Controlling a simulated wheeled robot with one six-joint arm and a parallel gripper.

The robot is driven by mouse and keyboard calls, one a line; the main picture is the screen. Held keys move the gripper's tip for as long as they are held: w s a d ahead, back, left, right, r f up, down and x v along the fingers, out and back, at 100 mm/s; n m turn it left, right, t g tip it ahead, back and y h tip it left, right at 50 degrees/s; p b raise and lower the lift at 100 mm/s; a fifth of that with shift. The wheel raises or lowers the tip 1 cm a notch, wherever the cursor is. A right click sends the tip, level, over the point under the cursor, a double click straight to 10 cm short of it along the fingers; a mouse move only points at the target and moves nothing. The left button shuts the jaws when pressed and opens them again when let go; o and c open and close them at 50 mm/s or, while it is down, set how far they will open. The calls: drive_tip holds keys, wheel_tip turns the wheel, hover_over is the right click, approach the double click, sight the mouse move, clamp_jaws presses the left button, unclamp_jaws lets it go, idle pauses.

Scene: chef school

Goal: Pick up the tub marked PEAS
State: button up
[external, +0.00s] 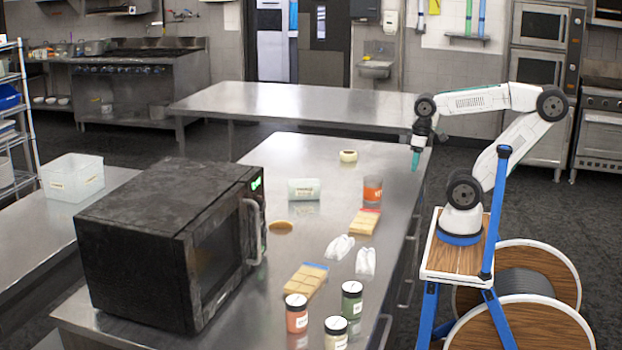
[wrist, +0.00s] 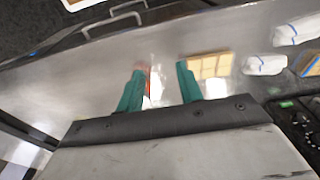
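A pale translucent tub (external: 303,190) with a small label sits on the long steel counter; I cannot read its label. A second clear tub (external: 72,178), also labelled, stands on the left counter. I cannot tell which, if either, is marked PEAS. My gripper (external: 415,161) hangs over the right edge of the long counter, right of the tub and apart from it. In the wrist view my gripper (wrist: 160,67) has its teal fingers spread with nothing held. An orange-red jar (external: 372,190) with a label stands below; part of it shows between the fingers.
A black microwave (external: 150,250) fills the counter's near left. Several lidded jars (external: 352,301) stand at the near end. Two wafer-like slabs (external: 364,222), white crumpled items (external: 340,247), a brown disc (external: 281,226) and a cream round item (external: 348,156) lie around. The far counter (external: 290,100) is bare.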

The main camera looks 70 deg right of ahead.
drive_tip(key=o, duration=1)
drive_tip(key=n+t+y, duration=0.4)
drive_tip(key=t+y, duration=0.1)
drive_tip(key=t, duration=0.7)
hover_over(308, 182)
drive_tip(key=s, duration=0.5)
wheel_tip(308, 182, down, 7)
drive_tip(key=shift+s+a+r, duration=0.1)
drive_tip(key=shift+a, duration=0.2)
drive_tip(key=shift+y, duration=0.4)
wheel_tip(308, 182, down, 7)
drive_tip(key=shift+f, duration=0.1)
drive_tip(key=shift+x, duration=2.5)
